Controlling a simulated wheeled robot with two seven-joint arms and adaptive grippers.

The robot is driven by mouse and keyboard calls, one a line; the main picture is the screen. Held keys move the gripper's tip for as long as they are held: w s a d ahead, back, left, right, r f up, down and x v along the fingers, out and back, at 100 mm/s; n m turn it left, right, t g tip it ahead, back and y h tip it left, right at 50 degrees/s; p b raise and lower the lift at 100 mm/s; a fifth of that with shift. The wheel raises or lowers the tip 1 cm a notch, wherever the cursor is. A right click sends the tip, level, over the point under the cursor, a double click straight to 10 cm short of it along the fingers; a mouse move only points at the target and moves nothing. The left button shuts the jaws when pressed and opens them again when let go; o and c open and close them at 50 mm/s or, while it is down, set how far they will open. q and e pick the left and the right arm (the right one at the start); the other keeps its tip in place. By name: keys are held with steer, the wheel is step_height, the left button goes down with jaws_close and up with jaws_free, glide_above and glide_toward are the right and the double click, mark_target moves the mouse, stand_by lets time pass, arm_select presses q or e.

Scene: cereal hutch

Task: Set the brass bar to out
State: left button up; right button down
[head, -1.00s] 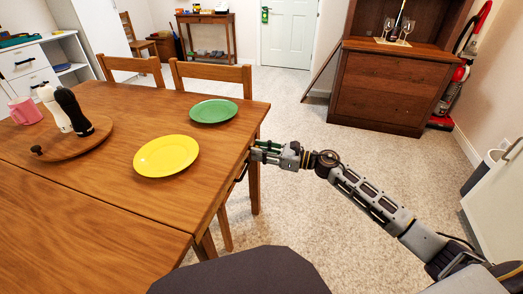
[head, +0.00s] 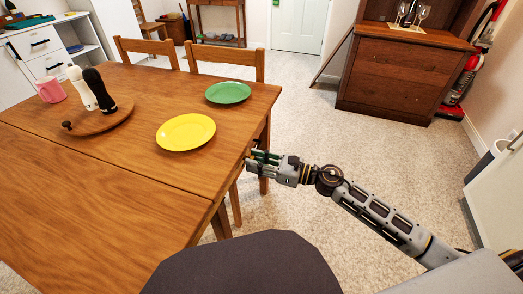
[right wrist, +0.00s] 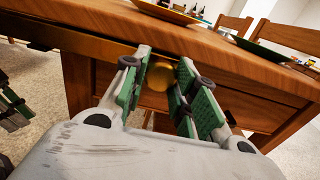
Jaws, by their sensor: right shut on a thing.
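A brass bar (right wrist: 70,42) runs under the edge of the wooden table in the right wrist view. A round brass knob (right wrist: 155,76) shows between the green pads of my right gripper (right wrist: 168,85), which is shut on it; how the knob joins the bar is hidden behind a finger. In the head view my right gripper (head: 257,164) is at the table's right edge, just below the top, and hides the bar. A part of what looks like my left gripper (right wrist: 13,108) shows at the left of the right wrist view; its fingertips are unclear.
The wooden table (head: 120,205) bears a yellow plate (head: 186,132), a green plate (head: 228,92) and a round board (head: 97,123) with two mills and a pink mug beside it. Chairs stand behind it. The floor (head: 340,130) to the right is clear up to the cabinet (head: 405,80).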

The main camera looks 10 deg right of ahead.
steer(key=shift+s+a, duration=0.6)
steer(key=shift+s, duration=0.35)
arm_select(q)
steer(key=shift+a+r, duration=0.15)
steer(key=shift+r, duration=0.35)
arm_select(e)
steer(key=shift+s+a, duration=0.1)
steer(key=shift+f, duration=0.1)
steer(key=c, duration=1.1)
jaws_free()
steer(key=shift+s, duration=0.1)
arm_select(q)
steer(key=shift+s+f, duration=0.1)
steer(key=shift+s, duration=0.05)
arm_select(e)
steer(key=shift+d, duration=0.2)
